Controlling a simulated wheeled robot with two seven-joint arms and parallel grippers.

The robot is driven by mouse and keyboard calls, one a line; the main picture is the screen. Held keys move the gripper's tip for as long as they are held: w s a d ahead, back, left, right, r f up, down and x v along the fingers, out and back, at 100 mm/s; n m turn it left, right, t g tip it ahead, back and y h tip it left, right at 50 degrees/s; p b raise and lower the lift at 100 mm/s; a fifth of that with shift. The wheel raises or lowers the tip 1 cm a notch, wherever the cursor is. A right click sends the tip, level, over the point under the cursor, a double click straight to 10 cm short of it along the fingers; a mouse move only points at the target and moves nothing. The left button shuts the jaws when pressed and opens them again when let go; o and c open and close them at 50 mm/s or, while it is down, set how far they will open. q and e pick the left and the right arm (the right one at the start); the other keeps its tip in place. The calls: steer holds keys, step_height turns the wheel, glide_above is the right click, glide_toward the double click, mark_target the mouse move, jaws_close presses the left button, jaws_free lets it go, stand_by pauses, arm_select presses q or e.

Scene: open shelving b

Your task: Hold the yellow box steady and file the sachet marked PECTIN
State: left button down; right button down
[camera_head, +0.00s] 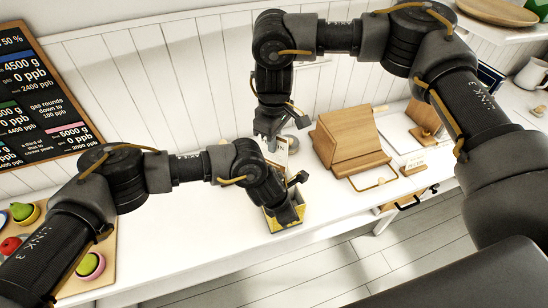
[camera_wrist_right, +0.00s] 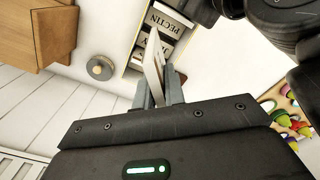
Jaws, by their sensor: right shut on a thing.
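The yellow box (camera_head: 286,226) stands on the white counter. In the right wrist view its inside shows several labelled sections, one reading PECTIN (camera_wrist_right: 163,21); the other labels are partly hidden. My right gripper (camera_head: 270,140) is above and behind the box, shut on a thin pale sachet (camera_wrist_right: 153,66), which also shows in the head view (camera_head: 279,155). The sachet is tilted and overlaps the box opening in the wrist view; its marking is unreadable and I cannot tell if it touches the box. My left gripper (camera_head: 287,211) is at the box, its fingertips unclear.
A round metal piece (camera_wrist_right: 100,67) lies behind the box. A board with coloured fruit-like items (camera_head: 90,265) is at left. The counter front left of the box is clear.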

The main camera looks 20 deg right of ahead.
mark_target(274, 166)
step_height(274, 166, down, 8)
steer(key=n, duration=1)
steer(key=shift+r, duration=0.1)
step_height(274, 166, down, 8)
stand_by(1.1)
steer(key=shift+w+f, duration=0.1)
steer(key=shift+f, duration=0.1)
